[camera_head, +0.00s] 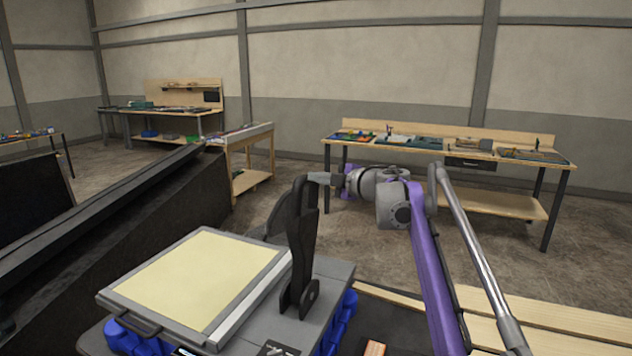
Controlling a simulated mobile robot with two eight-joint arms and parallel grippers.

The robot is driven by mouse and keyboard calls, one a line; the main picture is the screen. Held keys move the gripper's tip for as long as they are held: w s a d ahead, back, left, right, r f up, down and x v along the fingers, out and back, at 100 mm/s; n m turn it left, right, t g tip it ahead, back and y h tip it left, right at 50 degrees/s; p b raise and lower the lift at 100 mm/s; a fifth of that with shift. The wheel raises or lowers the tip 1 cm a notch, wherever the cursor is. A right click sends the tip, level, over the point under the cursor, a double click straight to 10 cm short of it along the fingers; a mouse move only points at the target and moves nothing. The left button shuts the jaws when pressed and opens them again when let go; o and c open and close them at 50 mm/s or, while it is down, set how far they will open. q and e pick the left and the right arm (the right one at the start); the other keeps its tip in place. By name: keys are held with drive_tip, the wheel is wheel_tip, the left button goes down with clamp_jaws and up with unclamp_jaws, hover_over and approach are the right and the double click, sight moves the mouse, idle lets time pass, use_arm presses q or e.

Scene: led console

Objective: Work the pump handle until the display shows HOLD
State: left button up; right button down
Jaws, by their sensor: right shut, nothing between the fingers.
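A black upright lever (301,240) stands on a bracket at the right edge of a grey console (335,268); it may be the pump handle, but I cannot tell for certain. My right gripper (318,178) comes in from the right, shut and empty, its tips at or very near the lever's top. I cannot tell whether they touch. A pale cream panel (190,277) in a grey frame lies tilted on the console, and no lettering shows on it. A black label (278,349) is cut off at the bottom edge. My left gripper is out of view.
A long dark structure (120,235) runs along the left. Blue parts (130,340) show under the panel. An orange block (375,347) lies at the front, near wooden planks (560,322). A wooden workbench (440,155) with trays stands behind, with open floor before it.

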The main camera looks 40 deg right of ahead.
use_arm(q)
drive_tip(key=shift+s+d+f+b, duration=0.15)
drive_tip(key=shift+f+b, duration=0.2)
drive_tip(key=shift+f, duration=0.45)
use_arm(e)
drive_tip(key=s, duration=0.6)
drive_tip(key=shift+d+r, duration=0.2)
drive_tip(key=shift+r, duration=0.1)
drive_tip(key=shift+w, duration=0.1)
drive_tip(key=shift+a, duration=0.1)
idle(0.8)
